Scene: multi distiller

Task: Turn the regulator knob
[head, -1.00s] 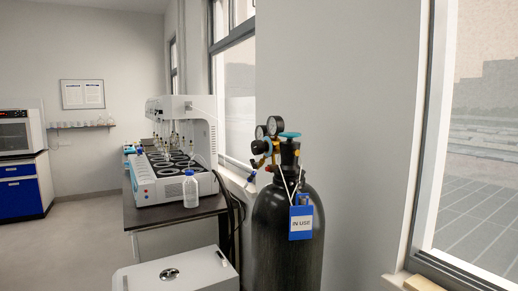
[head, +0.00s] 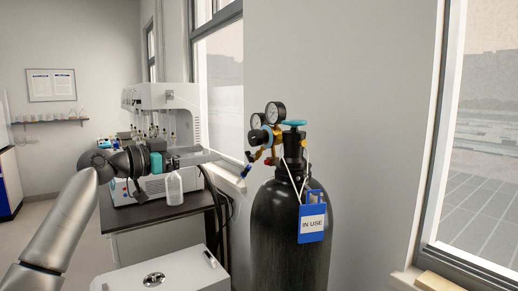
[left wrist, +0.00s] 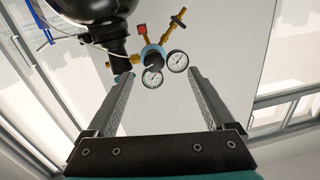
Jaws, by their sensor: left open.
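The gas regulator sits on top of a black cylinder (head: 290,235). Its round light-blue and dark knob (head: 257,135) faces left in the head view, below two gauges (head: 275,112). In the left wrist view a light-blue round part of the regulator (left wrist: 150,49) shows beside the two gauges (left wrist: 177,61), between and beyond the fingertips. My left gripper (head: 212,156) reaches in from the left, its fingers toward the regulator and still apart from it. In the left wrist view the left gripper (left wrist: 157,78) is open and empty. My right gripper is not in view.
A teal valve handwheel (head: 293,123) tops the cylinder, and a blue "IN USE" tag (head: 312,222) hangs from it. A bench (head: 150,220) with a white distiller (head: 170,97) and a bottle (head: 175,188) lies under my left arm. A white cabinet (head: 175,268) stands in front.

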